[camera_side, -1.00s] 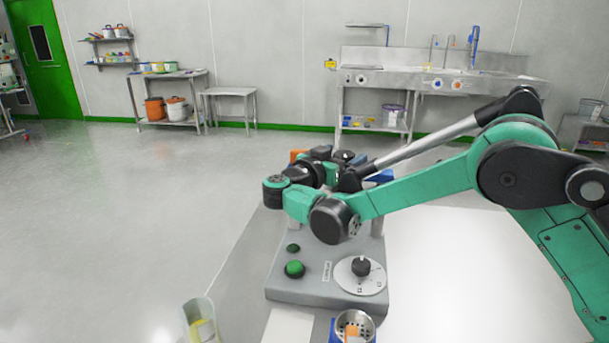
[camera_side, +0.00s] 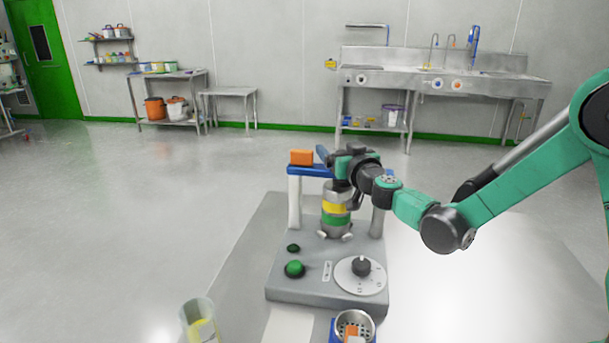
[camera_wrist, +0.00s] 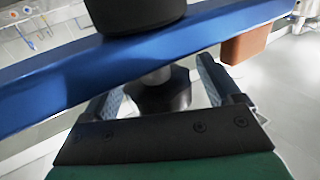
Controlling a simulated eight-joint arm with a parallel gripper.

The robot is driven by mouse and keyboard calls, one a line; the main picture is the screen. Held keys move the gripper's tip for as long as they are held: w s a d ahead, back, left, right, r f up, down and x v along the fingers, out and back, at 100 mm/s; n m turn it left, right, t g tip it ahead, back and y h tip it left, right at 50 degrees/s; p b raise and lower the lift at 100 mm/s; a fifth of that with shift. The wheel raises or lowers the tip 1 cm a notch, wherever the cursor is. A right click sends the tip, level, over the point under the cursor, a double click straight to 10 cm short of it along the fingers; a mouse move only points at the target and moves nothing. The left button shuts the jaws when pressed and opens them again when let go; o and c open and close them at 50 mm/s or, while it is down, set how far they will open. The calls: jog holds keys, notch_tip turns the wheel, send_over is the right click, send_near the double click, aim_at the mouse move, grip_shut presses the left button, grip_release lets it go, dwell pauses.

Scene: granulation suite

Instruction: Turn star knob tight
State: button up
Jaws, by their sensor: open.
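The dark star knob (camera_wrist: 162,90) shows in the wrist view on a short metal stem beside the blue crossbar (camera_wrist: 60,88). My gripper (camera_wrist: 165,88) is open, with one finger on each side of the knob and a gap showing at least on the right. In the side view my gripper (camera_side: 345,160) is at the blue crossbar (camera_side: 310,171) of the grey machine (camera_side: 320,275) and hides the knob. A metal vessel with yellow and green bands (camera_side: 336,210) stands under the crossbar between two posts.
An orange block (camera_side: 301,157) sits on the crossbar's left end, close to my gripper. The machine base carries green buttons (camera_side: 294,268) and a dial (camera_side: 361,268). A clear beaker with yellow contents (camera_side: 200,320) and a perforated metal cup (camera_side: 354,322) stand in front.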

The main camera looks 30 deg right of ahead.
jog(key=s+r+m+g+h, duration=0.1)
jog(key=s+r+g, duration=0.4)
jog(key=s, duration=0.4)
jog(key=s+a+n+g+y, duration=0.4)
jog(key=s+a+g+y, duration=0.1)
jog(key=s, duration=0.6)
jog(key=shift+s+a+f+n+y, duration=0.15)
jog(key=shift+a+f+n+y, duration=0.2)
jog(key=shift+y, duration=0.45)
